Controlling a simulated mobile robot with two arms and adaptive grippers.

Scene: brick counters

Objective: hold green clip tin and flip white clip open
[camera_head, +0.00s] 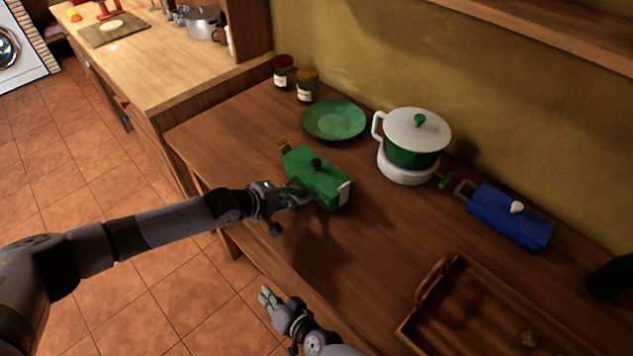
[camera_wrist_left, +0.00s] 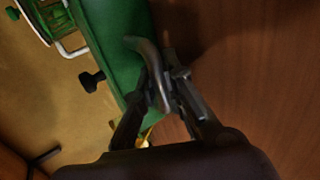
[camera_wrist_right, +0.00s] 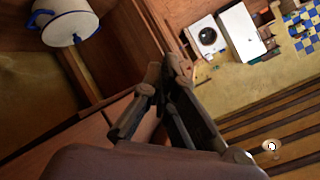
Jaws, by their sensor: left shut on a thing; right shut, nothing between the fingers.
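The green clip tin (camera_head: 318,180) is on the counter, with a black knob on its lid and a yellow piece at its far left end. Its white clip (camera_head: 344,193) shows at the right end; I cannot tell whether it is open. My left gripper (camera_head: 303,196) is at the tin's near side, shut on it. In the left wrist view the fingers (camera_wrist_left: 160,85) close around a curved grey piece against the green tin (camera_wrist_left: 112,35). My right gripper (camera_head: 268,296) is shut and empty, before the counter's front edge, apart from the tin; its fingers show in the right wrist view (camera_wrist_right: 165,72).
A green plate (camera_head: 334,120) and two jars (camera_head: 307,86) stand behind the tin. A white-lidded green pot (camera_head: 413,140) is to its right, then a blue tin (camera_head: 510,216). A wooden tray (camera_head: 447,274) lies front right. Bare counter lies between tin and tray.

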